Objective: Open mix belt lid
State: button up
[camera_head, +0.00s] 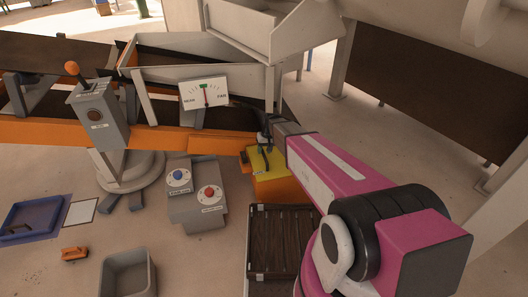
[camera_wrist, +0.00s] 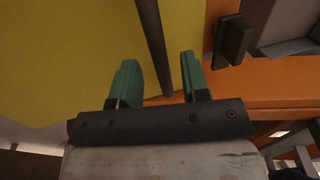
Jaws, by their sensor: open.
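The yellow lid (camera_head: 272,166), which I take for the mix belt lid, sits on an orange box (camera_head: 273,188) beside the orange belt frame. It looks shut. In the wrist view the yellow panel (camera_wrist: 60,60) fills the upper left, and a thin dark bar (camera_wrist: 150,35), perhaps its handle, runs across it. My gripper (camera_head: 265,146) is at the lid's far edge. In the wrist view its green fingers (camera_wrist: 158,62) are open, one on each side of the bar. I see no finger pressing on the bar, and the depth between them is unclear.
A dark latch-like block (camera_wrist: 232,40) is right of the fingers. A lever post (camera_head: 97,115) and a gauge (camera_head: 205,92) stand left of my arm. A button box (camera_head: 197,205) and a dark slatted crate (camera_head: 281,240) are nearby.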

jog(key=shift+a+f, duration=0.1)
jog(key=shift+f, duration=0.35)
